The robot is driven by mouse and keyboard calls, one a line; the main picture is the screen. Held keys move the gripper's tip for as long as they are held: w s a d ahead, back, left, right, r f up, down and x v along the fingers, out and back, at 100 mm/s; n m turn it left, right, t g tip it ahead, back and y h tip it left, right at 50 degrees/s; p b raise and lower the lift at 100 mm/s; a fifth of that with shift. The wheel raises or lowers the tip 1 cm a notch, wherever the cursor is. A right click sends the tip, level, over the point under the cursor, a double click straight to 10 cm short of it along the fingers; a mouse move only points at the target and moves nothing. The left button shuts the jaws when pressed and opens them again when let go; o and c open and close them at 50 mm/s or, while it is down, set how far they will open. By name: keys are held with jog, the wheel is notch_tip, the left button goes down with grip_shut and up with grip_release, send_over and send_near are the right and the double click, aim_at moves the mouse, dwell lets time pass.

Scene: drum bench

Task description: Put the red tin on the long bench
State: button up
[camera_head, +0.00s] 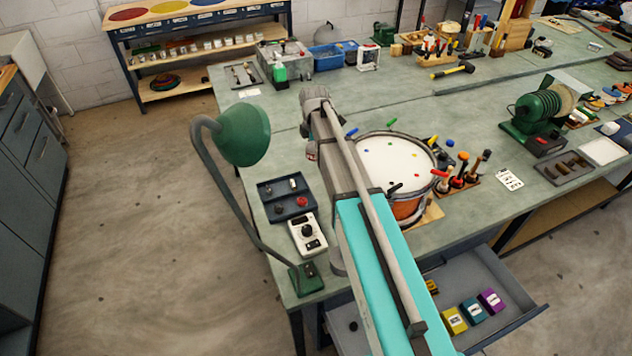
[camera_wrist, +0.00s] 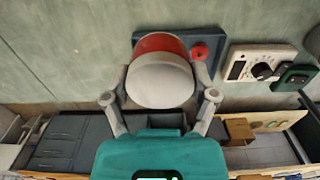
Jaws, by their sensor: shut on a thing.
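In the wrist view, my gripper (camera_wrist: 162,95) is shut on the red tin (camera_wrist: 160,43), with one finger on each side. The tin shows a red band and a pale grey round end facing the camera. Behind it lies the green-grey top of the long bench (camera_wrist: 60,55); I cannot tell whether the tin touches it. In the head view, the long bench (camera_head: 400,108) runs from the front to the back right.
A dark tray (camera_head: 284,213) with small parts, a white meter box (camera_head: 307,235) and a green lamp (camera_head: 243,135) stand at the bench's left end. A drum (camera_head: 385,158) stands right of my arm. An open drawer (camera_head: 508,279) holds coloured boxes.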

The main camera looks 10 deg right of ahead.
jog(key=b, duration=0.8)
send_over(314, 183)
jog(key=shift+f, duration=4.3)
jog(key=shift+f+b, duration=2.15)
jog(key=shift+f, duration=0.1)
jog(key=shift+f, duration=0.15)
jog(key=o, duration=1)
jog(key=shift+o, duration=0.2)
jog(key=shift+r, duration=0.25)
notch_tip(314, 183, up, 12)
jog(key=p, duration=1.2)
